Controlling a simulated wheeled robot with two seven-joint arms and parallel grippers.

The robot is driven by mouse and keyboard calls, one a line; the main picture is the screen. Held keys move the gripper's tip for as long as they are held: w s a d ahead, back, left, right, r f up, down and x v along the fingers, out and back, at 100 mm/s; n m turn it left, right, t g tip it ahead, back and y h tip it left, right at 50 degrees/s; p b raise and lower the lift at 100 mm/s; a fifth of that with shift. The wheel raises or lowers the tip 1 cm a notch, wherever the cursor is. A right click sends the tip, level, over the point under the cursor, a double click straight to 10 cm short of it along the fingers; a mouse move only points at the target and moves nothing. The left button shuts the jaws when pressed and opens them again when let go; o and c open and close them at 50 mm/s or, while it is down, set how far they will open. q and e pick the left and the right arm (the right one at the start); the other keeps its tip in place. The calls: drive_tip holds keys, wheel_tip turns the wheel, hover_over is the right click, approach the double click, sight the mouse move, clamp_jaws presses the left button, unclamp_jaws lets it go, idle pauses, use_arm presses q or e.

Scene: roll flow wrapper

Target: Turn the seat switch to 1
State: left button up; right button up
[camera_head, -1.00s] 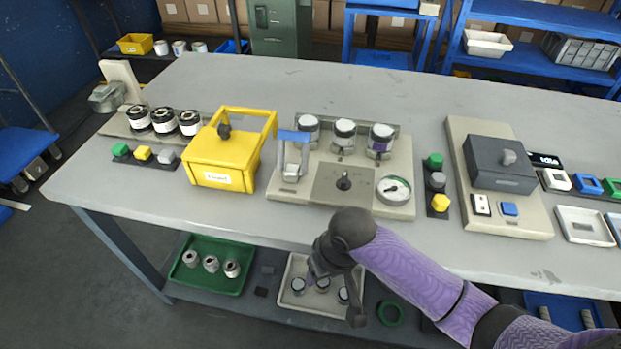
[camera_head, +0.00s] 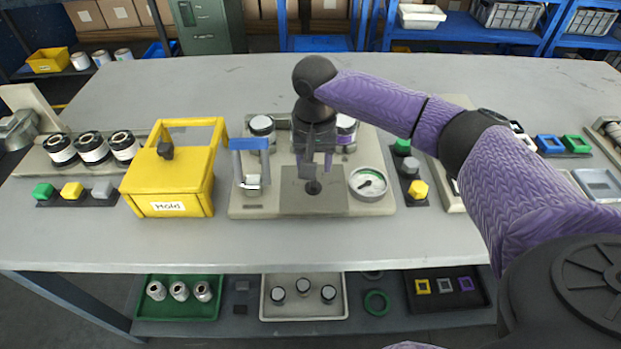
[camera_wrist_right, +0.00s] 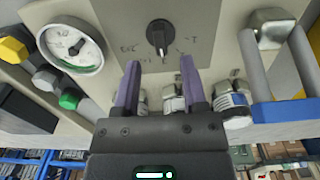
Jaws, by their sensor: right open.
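The switch is a black rotary knob (camera_head: 313,187) on a dark grey plate (camera_head: 298,199) in the middle of a beige station (camera_head: 270,207). In the right wrist view the knob (camera_wrist_right: 158,34) shows close up, with small markings around it that are too small to read surely. A pale mark on the knob points toward the bottom of that view. My right gripper (camera_head: 318,166) is above the plate, just behind the knob in the head view. In the right wrist view its purple fingers (camera_wrist_right: 160,67) are open, empty and apart from the knob. My left gripper is not shown.
A round gauge (camera_head: 368,183) is right of the plate. A blue-handled clamp (camera_head: 250,144) and a yellow box (camera_head: 175,180) are to the left. White-topped cylinders (camera_head: 262,125) stand behind. Coloured buttons (camera_head: 418,189) lie right. The table's front strip is clear.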

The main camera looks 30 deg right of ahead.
sight(313, 185)
wheel_tip(313, 185, down, 4)
drive_tip(key=shift+r+b, duration=0.1)
drive_tip(key=shift+b, duration=0.45)
drive_tip(key=shift+c, duration=0.2)
clamp_jaws()
